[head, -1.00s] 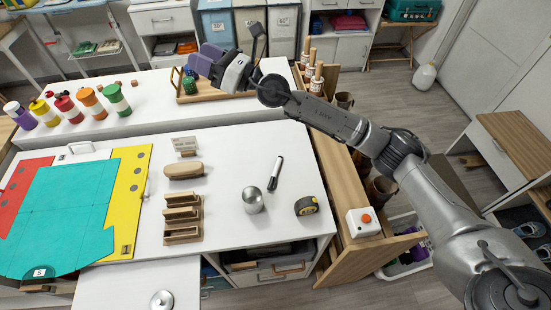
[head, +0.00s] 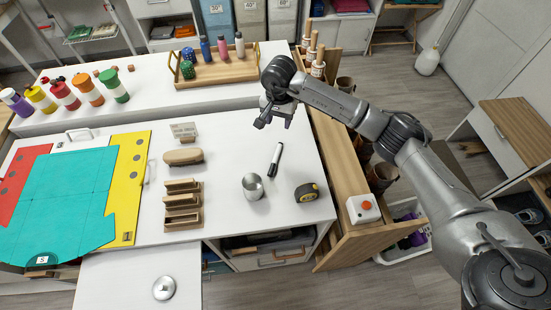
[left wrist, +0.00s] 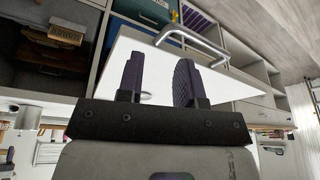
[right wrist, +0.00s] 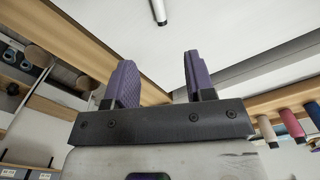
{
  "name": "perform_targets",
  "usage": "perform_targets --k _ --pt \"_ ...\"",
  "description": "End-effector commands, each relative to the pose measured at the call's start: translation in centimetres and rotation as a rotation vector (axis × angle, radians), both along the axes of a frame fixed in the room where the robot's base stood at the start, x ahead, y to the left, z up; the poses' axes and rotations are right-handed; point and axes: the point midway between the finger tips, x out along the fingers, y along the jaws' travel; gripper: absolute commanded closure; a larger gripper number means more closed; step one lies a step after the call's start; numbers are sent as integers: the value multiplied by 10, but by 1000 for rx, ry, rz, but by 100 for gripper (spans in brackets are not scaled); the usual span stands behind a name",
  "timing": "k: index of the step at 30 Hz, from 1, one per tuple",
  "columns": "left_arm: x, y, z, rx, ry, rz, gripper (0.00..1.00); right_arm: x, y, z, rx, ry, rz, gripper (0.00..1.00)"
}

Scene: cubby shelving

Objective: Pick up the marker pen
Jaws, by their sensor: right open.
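The marker pen (head: 275,158), white with a black end, lies on the white worktop between the metal cup and my right arm's hand. It also shows in the right wrist view (right wrist: 159,12), at the top edge and partly cut off. My right gripper (head: 275,121) is open and empty, above the worktop and behind the pen, apart from it. Its two purple fingers are spread in the right wrist view (right wrist: 157,80). My left gripper (left wrist: 158,80) shows only in the left wrist view, with its fingers apart and nothing between them.
A metal cup (head: 252,187) and a tape measure (head: 307,192) stand near the pen. Wooden holders (head: 182,205) and a brush (head: 184,157) are to the left. A red-button box (head: 363,208) sits on the right-hand wooden ledge. A bottle tray (head: 213,71) stands behind.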

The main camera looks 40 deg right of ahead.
Motion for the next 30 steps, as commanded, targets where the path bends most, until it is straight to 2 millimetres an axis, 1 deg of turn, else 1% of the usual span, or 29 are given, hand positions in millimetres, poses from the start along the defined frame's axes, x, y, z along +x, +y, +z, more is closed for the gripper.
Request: perform_targets --k 2,5,12,15,19,25,30 --pt "0 -1 -1 -2 0 2 67 0 0 -4 2 -1 32 51" --pt "0 -1 -2 -5 1 4 67 0 1 -16 3 1 50 51" --pt "0 -4 -5 -13 1 8 67 0 1 -57 5 0 51 51" --pt "0 -4 -6 -13 1 8 67 0 2 -71 6 -1 49 51" --pt "0 -4 -7 -12 1 9 67 0 1 -81 5 -3 49 51" --pt "0 -2 -7 -7 1 5 67 -1 1 -90 5 -2 49 51" --pt "0 0 -8 -1 1 2 67 -4 2 -112 7 -1 48 51"
